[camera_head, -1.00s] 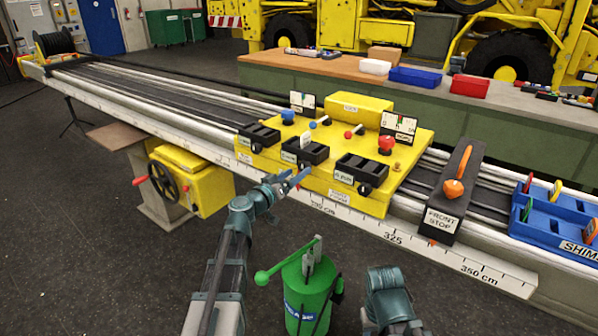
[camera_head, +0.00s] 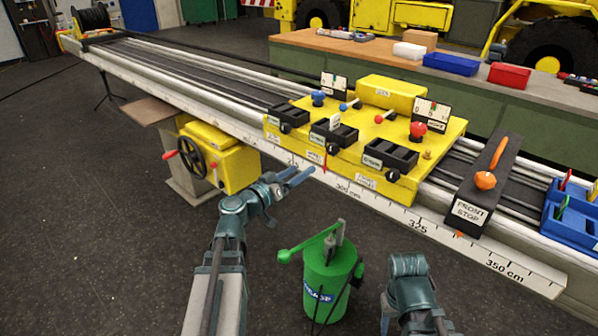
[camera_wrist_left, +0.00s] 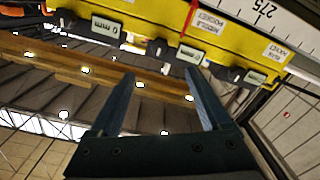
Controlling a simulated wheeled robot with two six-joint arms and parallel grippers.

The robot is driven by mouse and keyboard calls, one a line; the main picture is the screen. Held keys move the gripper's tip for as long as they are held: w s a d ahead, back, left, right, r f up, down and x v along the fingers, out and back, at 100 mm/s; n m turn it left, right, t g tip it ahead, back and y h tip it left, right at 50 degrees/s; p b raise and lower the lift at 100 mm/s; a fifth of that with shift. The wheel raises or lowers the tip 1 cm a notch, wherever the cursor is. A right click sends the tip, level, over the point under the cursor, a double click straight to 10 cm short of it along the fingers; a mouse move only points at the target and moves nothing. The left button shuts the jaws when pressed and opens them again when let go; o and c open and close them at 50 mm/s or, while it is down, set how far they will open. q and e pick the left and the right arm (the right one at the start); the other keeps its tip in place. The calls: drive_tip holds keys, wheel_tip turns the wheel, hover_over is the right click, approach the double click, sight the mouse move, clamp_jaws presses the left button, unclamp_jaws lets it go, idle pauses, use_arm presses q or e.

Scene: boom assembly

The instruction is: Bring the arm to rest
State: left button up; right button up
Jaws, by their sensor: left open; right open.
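My left arm (camera_head: 228,235) reaches in from the bottom, its forearm angled up. My left gripper (camera_head: 304,171) is open and empty, its blue fingers apart in front of the rail's scale, near the front left corner of the yellow carriage (camera_head: 440,150). In the left wrist view the two fingers (camera_wrist_left: 160,88) are spread with nothing between them, and the carriage's labelled front edge (camera_wrist_left: 145,22) lies beyond.
A green grease canister (camera_head: 328,282) with a lever stands between my arms. The long rail (camera_head: 245,138) crosses the view. A hand-wheel box (camera_head: 220,160) is under it at left. A black front stop (camera_head: 487,185) and blue shim tray (camera_head: 575,230) are at right.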

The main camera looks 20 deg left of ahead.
use_arm(q)
drive_tip(key=s+d+f+m+g+h, duration=0.15)
drive_tip(key=s+d+f+g, duration=0.35)
drive_tip(key=d, duration=0.5)
drive_tip(key=s+d+f+m+g+h, duration=0.1)
drive_tip(key=s+d+f+m+g, duration=0.15)
drive_tip(key=d+f+g, duration=0.6)
drive_tip(key=s+d+f+g+y, duration=0.2)
drive_tip(key=s+f+y, duration=0.25)
drive_tip(key=s, duration=0.25)
drive_tip(key=s+d+f+g+y, duration=0.2)
drive_tip(key=s+f+y, duration=0.25)
drive_tip(key=s, duration=0.35)
wheel_tip(320, 180, up, 16)
drive_tip(key=p, duration=1.5)
drive_tip(key=shift+a+r+y+p, duration=0.2)
drive_tip(key=shift+y+p, duration=0.15)
drive_tip(key=shift+y, duration=0.1)
drive_tip(key=shift+w, duration=0.1)
